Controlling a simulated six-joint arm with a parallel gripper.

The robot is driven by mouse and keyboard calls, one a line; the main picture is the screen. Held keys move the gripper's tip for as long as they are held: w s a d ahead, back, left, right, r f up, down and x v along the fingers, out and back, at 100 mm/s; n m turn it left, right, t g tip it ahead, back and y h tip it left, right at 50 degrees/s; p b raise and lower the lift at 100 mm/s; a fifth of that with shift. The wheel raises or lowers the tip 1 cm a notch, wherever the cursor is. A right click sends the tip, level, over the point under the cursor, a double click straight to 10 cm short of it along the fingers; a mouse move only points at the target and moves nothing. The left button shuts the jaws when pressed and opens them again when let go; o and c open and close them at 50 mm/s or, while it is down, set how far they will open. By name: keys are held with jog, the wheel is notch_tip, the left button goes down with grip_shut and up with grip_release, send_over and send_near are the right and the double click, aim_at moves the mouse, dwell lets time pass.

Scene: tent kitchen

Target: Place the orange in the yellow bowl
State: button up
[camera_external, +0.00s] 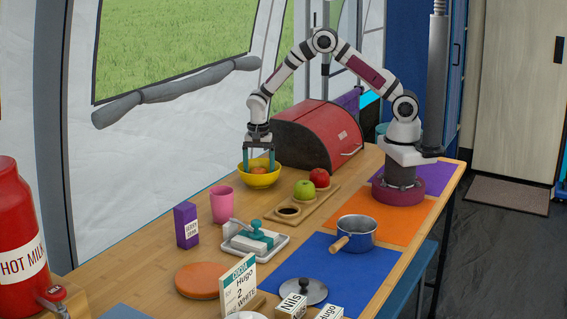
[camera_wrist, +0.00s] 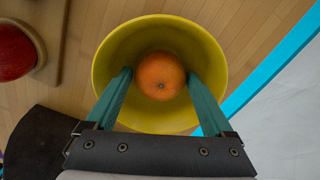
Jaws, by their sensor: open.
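The yellow bowl (camera_external: 268,181) stands on the wooden table near the tent wall in the external view. The orange (camera_wrist: 160,76) lies inside the bowl in the wrist view, and a bit of it shows over the rim in the external view (camera_external: 259,170). My gripper (camera_external: 260,161) is above the bowl, pointing down. In the wrist view its two teal fingers (camera_wrist: 160,88) are spread apart at either side of the orange, with gaps between them and the fruit. Their tips reach over the bowl's opening.
A wooden holder (camera_external: 317,204) with a green apple (camera_external: 304,190) and a red apple (camera_external: 320,178) stands right of the bowl. A dark red bread box (camera_external: 318,135) is behind it. A pink cup (camera_external: 222,204) stands in front, left of the bowl.

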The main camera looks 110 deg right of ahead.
aim_at(259, 169)
notch_tip(259, 169, up, 12)
jog(key=s+a+r+n, duration=0.4)
jog(key=s+a+r, duration=0.15)
jog(key=a, duration=0.35)
jog(key=s+a+r+n+y, duration=0.1)
jog(key=s+a+n, duration=0.5)
jog(key=s, duration=0.4)
jog(key=s+a+r+n, duration=0.1)
jog(key=s+a+n, duration=0.6)
jog(key=s, duration=0.4)
jog(key=shift+s+a+y, duration=0.15)
jog(key=shift+a+y, duration=0.25)
jog(key=shift+a, duration=0.25)
